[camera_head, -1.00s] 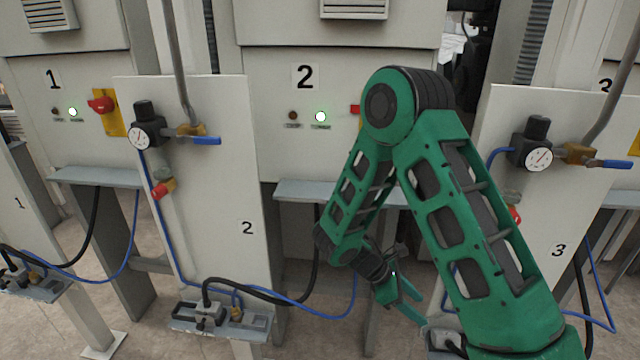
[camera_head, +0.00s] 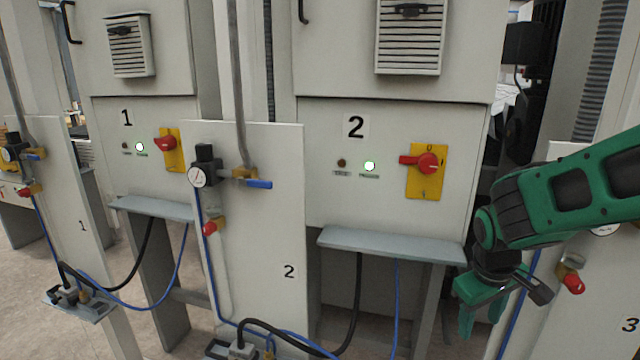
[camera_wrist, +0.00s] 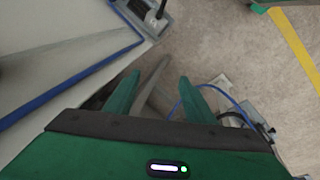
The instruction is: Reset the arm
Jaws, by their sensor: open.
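My green arm (camera_head: 575,195) reaches in from the right edge of the head view. My gripper (camera_head: 482,315) hangs at its end, pointing down, right of cabinet 2 and in front of the panel numbered 3. In the wrist view my gripper (camera_wrist: 158,90) has two green fingers spread apart. Nothing shows held between them; a grey post or leg and the floor lie beyond.
Cabinet 2 (camera_head: 390,215) has a red rotary switch (camera_head: 428,163) on a yellow plate and a lit lamp (camera_head: 369,166). A grey ledge (camera_head: 390,245) juts out left of my gripper. Panel 2 (camera_head: 270,215) carries a gauge, blue-handled valve and hoses. Floor (camera_wrist: 225,45) shows below.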

